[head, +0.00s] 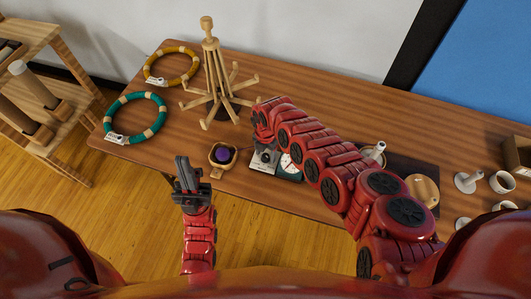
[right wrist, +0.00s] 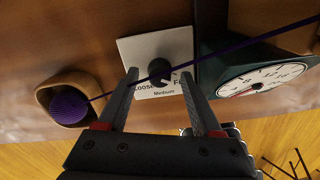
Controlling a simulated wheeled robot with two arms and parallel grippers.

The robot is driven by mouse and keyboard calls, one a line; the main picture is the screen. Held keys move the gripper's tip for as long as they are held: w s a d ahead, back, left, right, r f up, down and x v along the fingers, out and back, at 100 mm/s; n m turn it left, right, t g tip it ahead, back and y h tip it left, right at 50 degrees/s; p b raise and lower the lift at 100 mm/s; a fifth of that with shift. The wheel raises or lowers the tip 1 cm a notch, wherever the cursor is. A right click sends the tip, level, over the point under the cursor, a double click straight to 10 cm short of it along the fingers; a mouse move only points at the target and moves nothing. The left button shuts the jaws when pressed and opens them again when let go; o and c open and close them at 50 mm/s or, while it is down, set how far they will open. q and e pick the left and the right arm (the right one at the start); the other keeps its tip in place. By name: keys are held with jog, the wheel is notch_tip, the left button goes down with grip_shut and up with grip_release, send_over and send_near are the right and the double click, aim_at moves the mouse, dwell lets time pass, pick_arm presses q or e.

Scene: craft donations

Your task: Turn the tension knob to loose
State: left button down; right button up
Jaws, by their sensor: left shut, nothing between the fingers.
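The tension knob (right wrist: 160,71) is dark and round on a pale plate (right wrist: 135,50). The plate reads "Loose" at left, "Medium" below, and a partly covered word starting with F at right. In the right wrist view my right gripper (right wrist: 159,76) is open, one fingertip on each side of the knob, with gaps showing. I cannot tell clearly where the knob points. A purple strand (right wrist: 230,52) crosses over the knob. The plate (head: 264,166) also shows in the head view, below my right arm's end. My left gripper (head: 182,160) is shut and empty, in front of the table edge.
A wooden bowl (right wrist: 85,88) with a purple yarn ball (right wrist: 68,104) sits left of the plate. A dark green dial scale (right wrist: 245,85) stands close at right. A wooden peg stand (head: 212,75) and two rings (head: 135,118) are at the table's left.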

grip_shut()
